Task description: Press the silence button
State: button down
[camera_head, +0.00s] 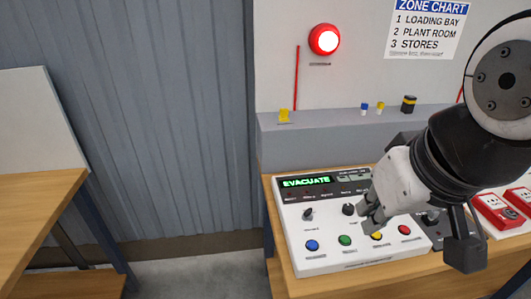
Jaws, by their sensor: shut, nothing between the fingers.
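A white control panel (350,257) lies on a wooden bench, with a lit green display (306,182) reading "EVACUATE". Along its front are a blue button (311,246), a green button (345,240), a yellow button (377,237) and a red button (404,230). The labels under them are too small to read, so I cannot tell which is the silence button. My gripper (371,219) is shut and empty, in front of the panel's right half from this view. Its fingertips show just above the yellow button; I cannot tell whether they touch anything. My arm hides the panel's upper right.
Two dark knobs (308,214) (348,209) stand on the panel behind the buttons. Red-and-white units (497,210) lie at the right. A red lamp (324,39) glows on the wall beside a zone chart (428,29). A grey ledge (330,122) holds small items. Another wooden table (35,205) stands left.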

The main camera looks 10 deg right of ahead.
aim_at(312, 244)
jog(key=z, duration=1.65)
jog(key=k+j, duration=0.15)
jog(key=k, duration=0.3)
jog(key=k+j, duration=0.15)
jog(key=k, duration=0.3)
